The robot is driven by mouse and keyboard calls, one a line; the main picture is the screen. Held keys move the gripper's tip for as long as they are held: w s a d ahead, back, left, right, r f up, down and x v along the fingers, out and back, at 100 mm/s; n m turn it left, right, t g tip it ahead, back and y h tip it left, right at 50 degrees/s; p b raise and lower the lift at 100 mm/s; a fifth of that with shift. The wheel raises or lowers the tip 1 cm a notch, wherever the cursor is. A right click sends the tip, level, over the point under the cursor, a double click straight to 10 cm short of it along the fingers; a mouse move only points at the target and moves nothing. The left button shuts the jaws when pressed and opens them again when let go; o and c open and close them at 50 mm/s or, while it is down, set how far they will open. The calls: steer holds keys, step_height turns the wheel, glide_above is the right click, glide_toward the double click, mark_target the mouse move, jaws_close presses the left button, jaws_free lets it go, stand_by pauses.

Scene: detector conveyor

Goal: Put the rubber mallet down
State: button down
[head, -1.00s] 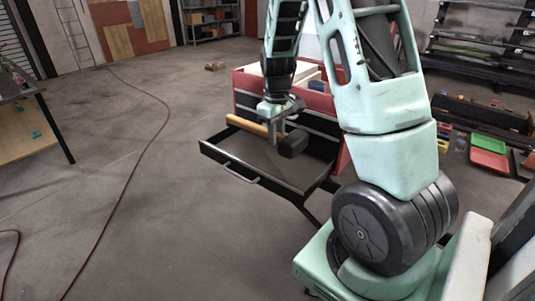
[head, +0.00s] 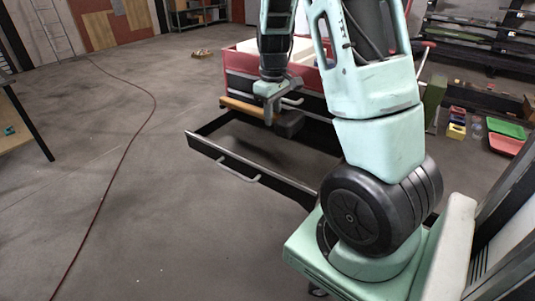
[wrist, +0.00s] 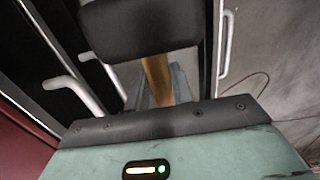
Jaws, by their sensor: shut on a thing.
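My gripper (head: 269,118) is shut on the wooden handle of the rubber mallet, close to its head. The mallet's tan handle (head: 243,106) points left and its black head (head: 289,124) is on the right. The mallet is over the rear part of an open drawer (head: 215,152), near the cabinet front; I cannot tell whether it touches the drawer. In the wrist view the black head (wrist: 140,25) fills the top and the handle (wrist: 157,78) runs down between the fingers.
The drawer belongs to a red tool cabinet (head: 238,62) with grey pull handles. The drawer's front floor looks empty. Green and red trays (head: 507,145) lie on the floor at right. A red cable (head: 125,160) crosses open floor at left. A table (head: 20,135) stands at far left.

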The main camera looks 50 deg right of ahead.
mark_target(271, 159)
step_height(271, 159, down, 3)
steer(key=shift+w+d+b, duration=0.1)
steer(key=shift+w+b, duration=0.05)
steer(key=shift+b, duration=0.85)
step_height(271, 159, down, 10)
steer(key=shift+r+p, duration=0.1)
steer(key=shift+p, duration=0.6)
steer(key=shift+f, duration=0.2)
steer(key=c, duration=1.2)
jaws_free()
steer(key=shift+r, duration=0.1)
steer(key=shift+r, duration=0.1)
